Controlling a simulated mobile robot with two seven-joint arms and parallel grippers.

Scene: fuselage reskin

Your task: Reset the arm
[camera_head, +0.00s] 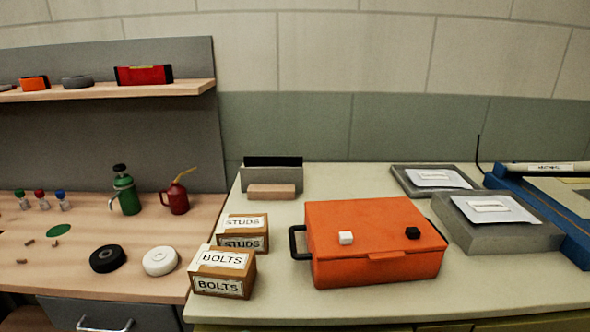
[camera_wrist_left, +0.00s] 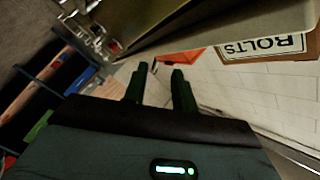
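My left gripper (camera_wrist_left: 160,72) shows in the left wrist view as two dark fingers standing apart with nothing between them. Neither arm nor gripper shows in the head view. In the left wrist view a box labelled BOLTS (camera_wrist_left: 265,46) is at the upper right, and a piece of orange (camera_wrist_left: 181,57) shows beyond the fingertips. In the head view the BOLTS box (camera_head: 222,271) stands at the front of the pale counter, in front of a STUDS box (camera_head: 243,233). My right gripper is in neither view.
An orange case (camera_head: 375,238) sits closed on the counter (camera_head: 480,285). Grey trays with papers (camera_head: 505,233) are at the right. A wooden bench (camera_head: 75,288) at the left holds a green bottle (camera_head: 125,194), a red oil can (camera_head: 174,197) and tape rolls (camera_head: 108,258).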

